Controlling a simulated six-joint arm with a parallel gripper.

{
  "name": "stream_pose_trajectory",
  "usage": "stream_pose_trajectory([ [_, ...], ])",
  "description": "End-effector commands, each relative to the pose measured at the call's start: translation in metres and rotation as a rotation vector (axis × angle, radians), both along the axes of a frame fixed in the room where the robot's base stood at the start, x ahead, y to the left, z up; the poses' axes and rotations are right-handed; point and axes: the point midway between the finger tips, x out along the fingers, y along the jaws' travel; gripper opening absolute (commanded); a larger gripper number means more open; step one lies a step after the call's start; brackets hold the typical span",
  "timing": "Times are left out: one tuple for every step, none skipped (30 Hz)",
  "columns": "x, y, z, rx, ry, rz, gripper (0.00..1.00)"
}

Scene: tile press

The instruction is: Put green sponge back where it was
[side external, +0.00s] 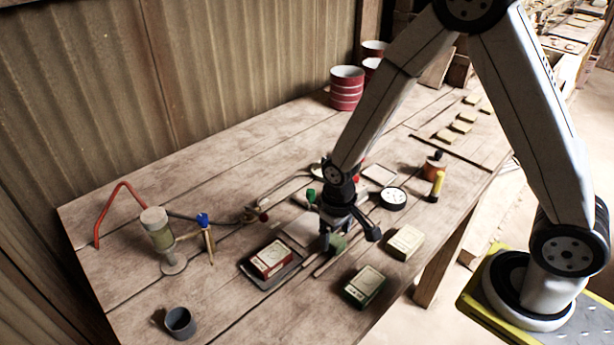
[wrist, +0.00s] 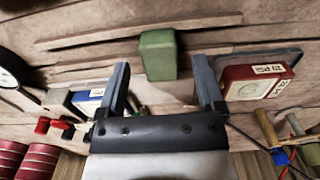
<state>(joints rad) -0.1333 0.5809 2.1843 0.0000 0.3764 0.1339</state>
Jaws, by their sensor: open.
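The green sponge (side external: 338,243) is a plain green block on the table under my gripper (side external: 335,232) in the side view. In the wrist view the sponge (wrist: 158,55) shows beyond and between the two fingertips of my gripper (wrist: 161,75). The fingers are apart, one to each side of the sponge. I cannot tell whether either finger touches it. My gripper partly hides the sponge in the side view.
Thin wooden strips (wrist: 140,30) lie close to the sponge. A red box (side external: 271,257) sits on a dark tray (side external: 290,275) to the left. A green box (side external: 365,286) and a cream box (side external: 405,242) stand nearby. A round gauge (side external: 393,198) lies behind right.

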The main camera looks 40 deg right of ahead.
Motion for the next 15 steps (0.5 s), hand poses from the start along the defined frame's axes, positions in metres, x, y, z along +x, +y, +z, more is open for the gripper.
stream_pose_trajectory([
  [0.0,0.0,0.006,0.0,-0.002,0.0,0.87],
  [0.001,0.0,0.01,0.0,-0.002,0.0,0.87],
  [0.001,0.0,0.015,0.0,-0.004,0.0,0.87],
  [0.001,0.0,0.018,0.0,-0.003,0.0,0.87],
  [0.001,0.0,0.022,0.0,-0.003,0.0,0.87],
  [0.001,0.0,0.027,0.001,-0.004,0.0,0.87],
  [0.001,0.0,0.03,0.0,-0.003,0.0,0.87],
  [0.001,0.0,0.034,0.0,-0.004,0.0,0.87],
  [0.001,0.0,0.039,0.001,-0.004,0.0,0.87],
  [0.001,0.0,0.043,0.0,-0.003,0.0,0.87],
  [0.001,0.0,0.046,0.0,-0.004,0.0,0.87],
  [0.001,0.0,0.051,0.0,-0.004,0.0,0.87],
  [0.001,0.0,0.055,0.0,-0.004,0.0,0.87],
  [0.001,0.0,0.059,0.001,-0.004,0.0,0.87],
  [0.001,0.0,0.064,0.0,-0.003,0.0,0.87],
])
